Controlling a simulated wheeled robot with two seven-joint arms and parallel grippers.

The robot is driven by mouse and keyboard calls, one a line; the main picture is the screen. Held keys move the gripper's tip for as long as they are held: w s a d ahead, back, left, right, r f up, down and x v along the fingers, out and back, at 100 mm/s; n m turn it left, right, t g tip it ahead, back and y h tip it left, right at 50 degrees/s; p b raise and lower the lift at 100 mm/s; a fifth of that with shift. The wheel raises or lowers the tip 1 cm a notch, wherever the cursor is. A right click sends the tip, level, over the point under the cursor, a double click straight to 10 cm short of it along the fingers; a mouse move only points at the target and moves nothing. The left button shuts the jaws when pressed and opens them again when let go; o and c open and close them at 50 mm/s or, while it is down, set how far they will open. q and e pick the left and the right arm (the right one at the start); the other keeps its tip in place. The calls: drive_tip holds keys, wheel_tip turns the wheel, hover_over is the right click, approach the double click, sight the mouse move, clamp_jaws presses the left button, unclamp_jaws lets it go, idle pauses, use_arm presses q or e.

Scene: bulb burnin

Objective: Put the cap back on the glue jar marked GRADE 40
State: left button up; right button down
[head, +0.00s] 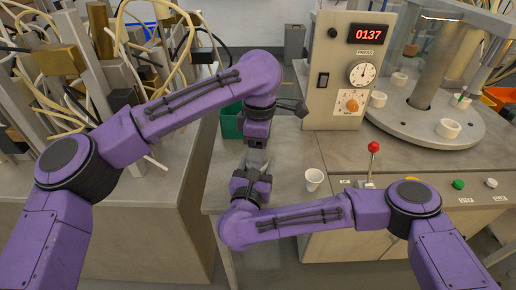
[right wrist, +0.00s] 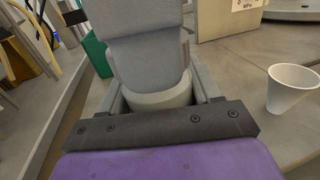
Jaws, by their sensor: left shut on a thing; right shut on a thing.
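In the right wrist view, a pale grey round jar-like body (right wrist: 160,97) sits between the fingers of my right gripper (right wrist: 155,92), which is shut on it. No GRADE 40 marking shows on it. My left gripper (head: 256,155) points down directly over my right gripper (head: 254,172) in the head view. Its grey fingers (right wrist: 148,60) cover the top of the jar in the right wrist view. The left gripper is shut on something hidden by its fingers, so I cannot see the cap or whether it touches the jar.
A white cup (head: 314,180) stands on the bench right of the grippers. A green bin (head: 231,124) is behind the left gripper. A control box (head: 347,75) reading 0137, a red-knobbed lever (head: 373,150) and a round platform (head: 425,122) with white cups stand at right.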

use_arm(q)
drive_tip(key=o, duration=1.1)
drive_tip(key=shift+s+d, duration=0.3)
drive_tip(key=shift+d, duration=0.05)
use_arm(e)
drive_tip(key=shift+w, duration=0.15)
use_arm(q)
drive_tip(key=shift+w+a, duration=0.1)
drive_tip(key=shift+r, duration=0.3)
wheel_tip(320, 180, up, 11)
drive_tip(key=shift+r, duration=0.2)
use_arm(e)
drive_tip(key=shift+c, duration=0.8)
unclamp_jaws()
